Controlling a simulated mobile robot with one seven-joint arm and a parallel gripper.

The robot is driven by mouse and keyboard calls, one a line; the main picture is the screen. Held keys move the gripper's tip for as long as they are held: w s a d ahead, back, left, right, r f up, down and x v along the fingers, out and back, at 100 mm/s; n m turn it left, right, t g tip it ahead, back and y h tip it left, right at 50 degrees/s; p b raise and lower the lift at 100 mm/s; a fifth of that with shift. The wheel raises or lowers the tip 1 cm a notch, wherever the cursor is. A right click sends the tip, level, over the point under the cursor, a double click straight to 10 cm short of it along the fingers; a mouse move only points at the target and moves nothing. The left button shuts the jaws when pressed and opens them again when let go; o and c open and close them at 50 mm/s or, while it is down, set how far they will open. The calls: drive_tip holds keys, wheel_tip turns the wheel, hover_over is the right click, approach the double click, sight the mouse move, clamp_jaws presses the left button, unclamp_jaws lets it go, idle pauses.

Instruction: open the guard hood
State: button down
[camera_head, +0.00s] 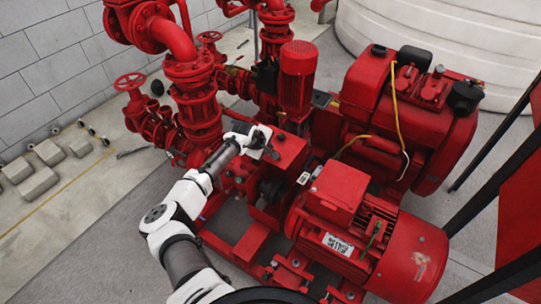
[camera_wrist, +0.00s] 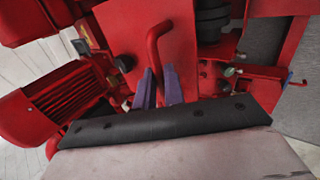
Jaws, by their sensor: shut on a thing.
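The guard hood (camera_head: 291,151) is a red box-like cover between the pump and the red motor, in the middle of the head view. In the wrist view its flat red face (camera_wrist: 125,28) fills the upper middle. A bent red rod handle (camera_wrist: 153,48) stands out from it. My gripper (camera_head: 268,150) is at the hood's upper left side. In the wrist view the purple fingers of my gripper (camera_wrist: 158,88) are shut on the handle's lower end. The exact contact is partly hidden by the wrist. A dark coupling (camera_head: 271,188) shows beside the hood's lower edge.
The large red motor (camera_head: 345,225) stands close at the right. A red engine (camera_head: 410,120) is behind it. Red pipes and valves (camera_head: 195,100) rise close at the left of my arm. Grey blocks (camera_head: 40,170) lie by the wall.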

drive_tip(key=shift+w+d+r, duration=0.15)
drive_tip(key=shift+w+d, duration=0.2)
drive_tip(key=shift+w, duration=0.05)
drive_tip(key=c, duration=1.5)
unclamp_jaws()
drive_tip(key=shift+g, duration=0.3)
drive_tip(key=shift+c, duration=0.2)
drive_tip(key=shift+o, duration=0.2)
drive_tip(key=b+v, duration=0.1)
drive_tip(key=v, duration=1.2)
drive_tip(key=shift+s+r, duration=0.15)
drive_tip(key=shift+r, duration=0.2)
